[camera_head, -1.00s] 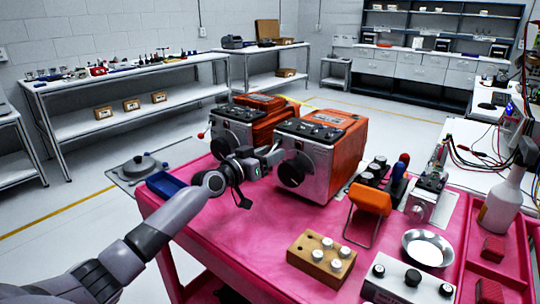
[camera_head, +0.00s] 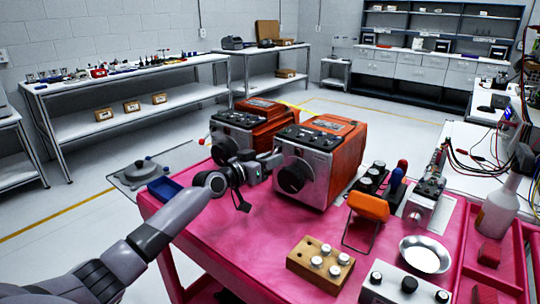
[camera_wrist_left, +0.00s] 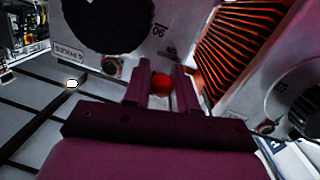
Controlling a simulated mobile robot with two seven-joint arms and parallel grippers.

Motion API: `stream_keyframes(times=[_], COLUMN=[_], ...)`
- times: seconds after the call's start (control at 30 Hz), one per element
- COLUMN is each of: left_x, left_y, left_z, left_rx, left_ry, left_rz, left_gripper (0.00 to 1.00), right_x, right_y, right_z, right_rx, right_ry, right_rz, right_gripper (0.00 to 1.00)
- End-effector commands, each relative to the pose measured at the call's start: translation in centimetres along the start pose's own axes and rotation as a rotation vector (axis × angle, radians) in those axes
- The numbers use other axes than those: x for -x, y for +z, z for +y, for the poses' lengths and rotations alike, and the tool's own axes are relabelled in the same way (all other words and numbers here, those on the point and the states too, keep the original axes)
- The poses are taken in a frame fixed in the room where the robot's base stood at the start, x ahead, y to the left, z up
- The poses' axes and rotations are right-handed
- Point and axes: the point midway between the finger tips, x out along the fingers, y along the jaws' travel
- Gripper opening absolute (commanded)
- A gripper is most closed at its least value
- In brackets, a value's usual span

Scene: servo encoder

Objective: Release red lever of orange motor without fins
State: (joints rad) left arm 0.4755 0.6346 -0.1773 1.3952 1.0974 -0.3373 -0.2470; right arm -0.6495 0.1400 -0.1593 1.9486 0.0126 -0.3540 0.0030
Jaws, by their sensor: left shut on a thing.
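Two orange motors with grey front panels and black dials stand on the pink cart top (camera_head: 230,225). The nearer right motor (camera_head: 341,158) shows a smooth orange side. The motor behind it on the left (camera_head: 270,121) has orange fins in the left wrist view (camera_wrist_left: 237,45) and a red-tipped lever (camera_head: 202,141). My left gripper (camera_head: 272,161) is at the left side of the nearer motor. In the left wrist view its fingers (camera_wrist_left: 160,88) are shut on a red lever knob (camera_wrist_left: 160,84) beside the "4 POLES" panel (camera_wrist_left: 120,52). The lever's shaft is hidden.
A blue tray (camera_head: 164,188) lies at the cart's left edge. An orange-topped stand (camera_head: 367,205), a wooden block with pegs (camera_head: 320,262), a metal bowl (camera_head: 426,256) and a white bottle (camera_head: 496,207) occupy the right side. The cart's front left is clear.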

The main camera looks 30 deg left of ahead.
Motion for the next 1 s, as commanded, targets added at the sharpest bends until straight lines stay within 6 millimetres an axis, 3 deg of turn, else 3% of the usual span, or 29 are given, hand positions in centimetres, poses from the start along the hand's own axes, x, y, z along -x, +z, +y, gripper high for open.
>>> stream_keyframes(times=[0.1,0.33,1.0], left_x=[0.2,0.4,0.3], left_y=[-0.9,-1.4,-3.3], left_z=[0.2,0.2,0.6], left_rx=[0.006,0.022,0.079], left_ry=[-0.011,-0.039,-0.131], left_rz=[-0.065,-0.224,-0.757], left_gripper=[0.0,0.0,0.0], right_x=[1.4,2.8,3.1], right_y=[-2.0,-3.8,-4.2], right_z=[0.0,0.0,0.0], right_rx=[0.0,0.0,0.0], right_ry=[0.0,0.0,0.0], right_rz=[0.001,0.002,0.002], right_gripper=[0.43,0.43,0.43])
